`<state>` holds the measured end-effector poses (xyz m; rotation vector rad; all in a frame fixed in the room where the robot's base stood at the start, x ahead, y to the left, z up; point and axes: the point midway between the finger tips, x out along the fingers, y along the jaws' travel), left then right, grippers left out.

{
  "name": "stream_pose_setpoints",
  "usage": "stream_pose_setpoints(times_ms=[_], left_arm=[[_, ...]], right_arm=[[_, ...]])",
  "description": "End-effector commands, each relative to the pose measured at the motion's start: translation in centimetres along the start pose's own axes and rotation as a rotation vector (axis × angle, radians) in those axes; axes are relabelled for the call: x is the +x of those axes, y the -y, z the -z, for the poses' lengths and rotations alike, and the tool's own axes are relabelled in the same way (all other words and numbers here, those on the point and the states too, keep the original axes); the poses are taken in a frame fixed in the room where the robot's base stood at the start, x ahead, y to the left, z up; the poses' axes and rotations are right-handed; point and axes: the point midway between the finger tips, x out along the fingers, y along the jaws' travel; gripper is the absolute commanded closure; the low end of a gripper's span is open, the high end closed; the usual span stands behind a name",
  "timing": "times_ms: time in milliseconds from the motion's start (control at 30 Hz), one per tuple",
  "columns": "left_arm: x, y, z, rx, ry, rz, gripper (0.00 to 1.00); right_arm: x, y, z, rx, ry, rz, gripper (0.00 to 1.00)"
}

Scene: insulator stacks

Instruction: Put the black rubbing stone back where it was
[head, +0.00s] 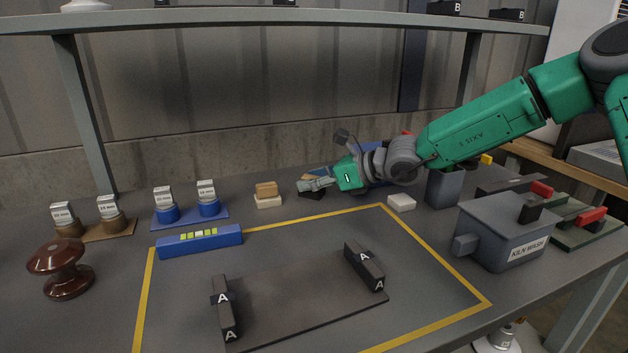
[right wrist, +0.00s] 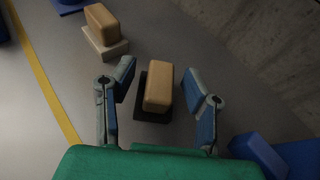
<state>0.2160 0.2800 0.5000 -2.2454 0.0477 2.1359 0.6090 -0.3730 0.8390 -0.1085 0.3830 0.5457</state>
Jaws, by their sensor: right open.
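The black rubbing stone (right wrist: 150,112) lies on the table as a dark slab with a tan block (right wrist: 158,86) on top of it. In the head view the black stone (head: 312,195) is mostly hidden by my right gripper (head: 316,184). In the right wrist view my right gripper (right wrist: 160,80) is open, with one finger on each side of the tan block and visible gaps to both. A similar tan block on a pale slab (right wrist: 110,50) stands just beyond the left finger; it also shows in the head view (head: 267,201). My left gripper is not in view.
A grey box marked KILN WASH (head: 500,232), a small white block (head: 401,203) and a grey cup (head: 444,188) stand to the right. A blue level-like bar (head: 200,241) and a brown insulator (head: 58,270) are at left. A dark plate (head: 300,302) with A-marked blocks lies inside yellow tape.

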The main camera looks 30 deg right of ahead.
Motion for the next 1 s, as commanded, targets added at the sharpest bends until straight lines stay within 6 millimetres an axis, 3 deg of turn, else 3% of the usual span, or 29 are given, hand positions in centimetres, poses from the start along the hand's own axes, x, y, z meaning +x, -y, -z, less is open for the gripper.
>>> stream_pose_setpoints(times_ms=[167, 600, 800, 1000], left_arm=[[-0.7, 0.0, 0.0, 0.0, 0.0, 0.0, 0.59], [-5.6, 0.0, 0.3, 0.0, 0.0, 0.0, 0.59], [-6.6, 0.1, 0.4, 0.0, 0.0, 0.0, 0.59], [-6.8, 0.1, 0.4, 0.0, 0.0, 0.0, 0.59]], right_arm=[[-1.1, 0.1, -0.4, 0.002, 0.003, 0.002, 0.58], [-9.6, -0.1, -0.8, 0.001, 0.004, 0.0, 0.58], [-11.5, -0.1, -0.4, -0.001, 0.0, 0.001, 0.58], [-12.0, -0.1, -0.2, 0.0, -0.001, 0.0, 0.58]])
